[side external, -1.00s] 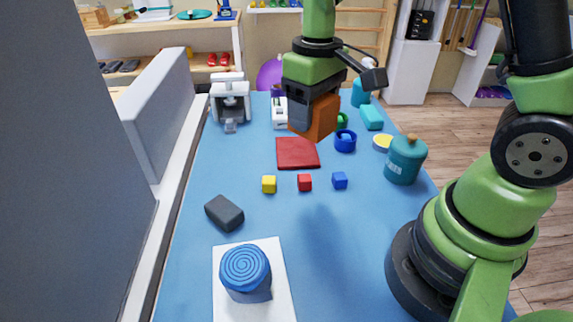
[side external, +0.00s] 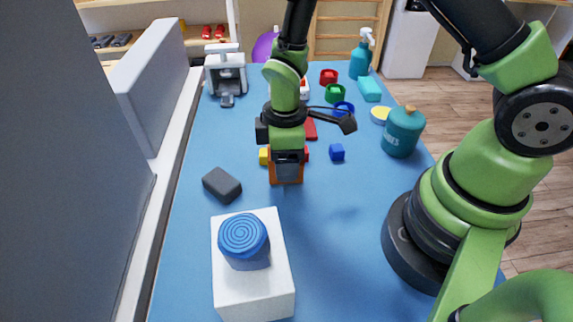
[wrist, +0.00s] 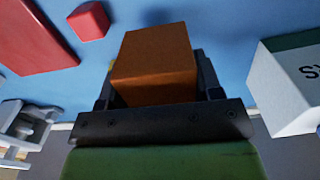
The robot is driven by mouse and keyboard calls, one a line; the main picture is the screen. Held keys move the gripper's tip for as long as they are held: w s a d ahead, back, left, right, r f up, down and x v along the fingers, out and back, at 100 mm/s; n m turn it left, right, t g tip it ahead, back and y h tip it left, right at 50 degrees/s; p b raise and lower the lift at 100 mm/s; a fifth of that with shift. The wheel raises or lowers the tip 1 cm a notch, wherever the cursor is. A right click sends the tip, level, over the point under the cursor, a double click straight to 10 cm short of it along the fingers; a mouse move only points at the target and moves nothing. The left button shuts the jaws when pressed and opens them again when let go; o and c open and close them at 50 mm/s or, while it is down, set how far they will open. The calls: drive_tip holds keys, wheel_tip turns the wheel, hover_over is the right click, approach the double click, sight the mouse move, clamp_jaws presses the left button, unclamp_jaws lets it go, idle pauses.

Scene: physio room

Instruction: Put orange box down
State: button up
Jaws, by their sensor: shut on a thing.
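My gripper (side external: 287,158) is shut on the orange box (side external: 287,174) and points downward over the middle of the blue table. The box seems to be a little above the table top. In the wrist view, the orange box (wrist: 153,62) sits between the two dark fingers of my gripper (wrist: 157,82). In the side view my gripper hides most of the box, and the box's underside is not clear.
A dark grey block (side external: 222,186) lies to the left. A white box (side external: 252,296) with a blue roll (side external: 244,240) stands in front. A teal canister (side external: 403,132) stands right. Blue table (side external: 345,235) is bare front right.

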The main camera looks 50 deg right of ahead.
drive_tip(key=shift+f, duration=1.35)
drive_tip(key=shift+f, duration=0.15)
drive_tip(key=o, duration=0.9)
drive_tip(key=shift+o, duration=0.2)
